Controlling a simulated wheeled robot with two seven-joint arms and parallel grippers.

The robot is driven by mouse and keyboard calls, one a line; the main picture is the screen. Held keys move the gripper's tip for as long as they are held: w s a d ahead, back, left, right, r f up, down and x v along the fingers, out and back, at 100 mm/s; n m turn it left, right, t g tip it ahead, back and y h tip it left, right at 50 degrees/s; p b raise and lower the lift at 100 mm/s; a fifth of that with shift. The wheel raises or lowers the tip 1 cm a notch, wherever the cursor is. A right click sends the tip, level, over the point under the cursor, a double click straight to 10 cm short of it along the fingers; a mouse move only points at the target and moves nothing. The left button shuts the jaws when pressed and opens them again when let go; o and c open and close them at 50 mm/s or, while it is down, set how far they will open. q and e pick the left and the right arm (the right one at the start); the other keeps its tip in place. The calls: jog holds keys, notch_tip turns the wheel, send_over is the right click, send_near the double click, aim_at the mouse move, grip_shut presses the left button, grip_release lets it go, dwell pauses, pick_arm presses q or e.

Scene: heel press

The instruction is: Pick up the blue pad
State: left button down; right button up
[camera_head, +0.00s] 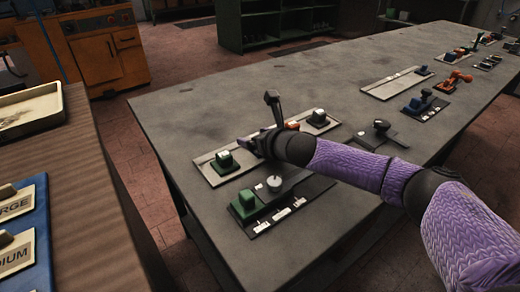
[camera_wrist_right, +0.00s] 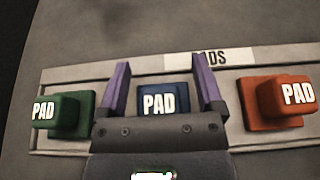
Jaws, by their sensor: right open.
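The blue pad (camera_wrist_right: 163,101), marked PAD, sits in the middle of the pads tray (camera_wrist_right: 210,60) in the right wrist view. My right gripper (camera_wrist_right: 162,78) is open, with its two purple fingers on either side of the blue pad in that view. I cannot tell whether they touch it. In the head view my right gripper (camera_head: 247,143) is over the tray and hides the blue pad. A green pad (camera_wrist_right: 68,113) is to the left and an orange pad (camera_wrist_right: 278,103) to the right. My left gripper is not in view.
The grey table (camera_head: 210,95) is bare behind the tray. A dark board with a green block (camera_head: 244,204) lies in front. More fixtures (camera_head: 425,102) line the table's far right.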

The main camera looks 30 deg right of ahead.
jog(key=c, duration=0.5)
grip_shut()
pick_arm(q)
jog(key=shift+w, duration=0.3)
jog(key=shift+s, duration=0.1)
pick_arm(e)
jog(key=shift+r, duration=0.1)
